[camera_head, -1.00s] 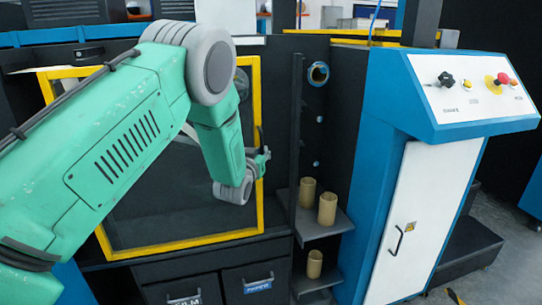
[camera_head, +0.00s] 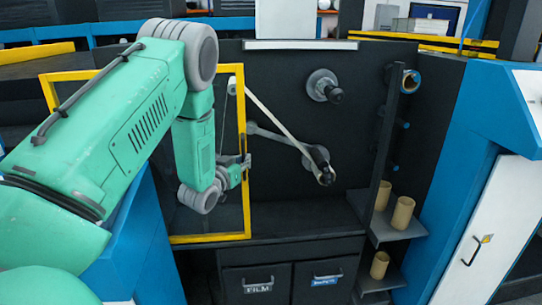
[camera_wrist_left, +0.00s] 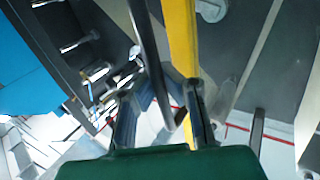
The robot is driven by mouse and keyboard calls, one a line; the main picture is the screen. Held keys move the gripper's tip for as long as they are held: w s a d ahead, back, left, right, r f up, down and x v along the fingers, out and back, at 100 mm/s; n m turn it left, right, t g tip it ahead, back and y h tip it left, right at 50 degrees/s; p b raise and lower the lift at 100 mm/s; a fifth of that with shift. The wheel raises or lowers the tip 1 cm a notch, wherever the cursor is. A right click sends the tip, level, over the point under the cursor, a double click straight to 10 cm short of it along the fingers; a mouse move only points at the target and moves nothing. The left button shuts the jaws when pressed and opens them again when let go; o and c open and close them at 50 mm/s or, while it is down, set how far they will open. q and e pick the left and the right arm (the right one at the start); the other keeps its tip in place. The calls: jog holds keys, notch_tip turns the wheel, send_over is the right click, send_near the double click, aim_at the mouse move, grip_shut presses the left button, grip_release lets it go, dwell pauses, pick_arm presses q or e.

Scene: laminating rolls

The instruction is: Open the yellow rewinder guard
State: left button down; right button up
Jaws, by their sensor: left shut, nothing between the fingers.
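The yellow rewinder guard (camera_head: 245,208) is a yellow frame with a see-through panel. It stands partly open in the head view, leaving bare rollers visible to its right; my left arm covers much of it. My left gripper (camera_head: 245,163) is at the guard's right edge, shut with nothing held. In the left wrist view, a dark handle bar (camera_wrist_left: 145,45) runs close to the fingertips (camera_wrist_left: 163,92), beside the yellow edge (camera_wrist_left: 180,40). Whether they touch is unclear. My right gripper is out of view.
Rollers with a pale web (camera_head: 280,125) sit on the dark machine panel. Several cardboard cores (camera_head: 402,214) stand on the shelves at right. A blue and white cabinet (camera_head: 490,235) is at far right. FILM drawers (camera_head: 257,284) lie below the guard.

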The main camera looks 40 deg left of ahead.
pick_arm(q)
jog(key=s+a+p, duration=0.1)
jog(key=s+a, duration=0.4)
jog(key=s, duration=0.2)
jog(key=shift+a, duration=0.35)
jog(key=shift+s, duration=0.1)
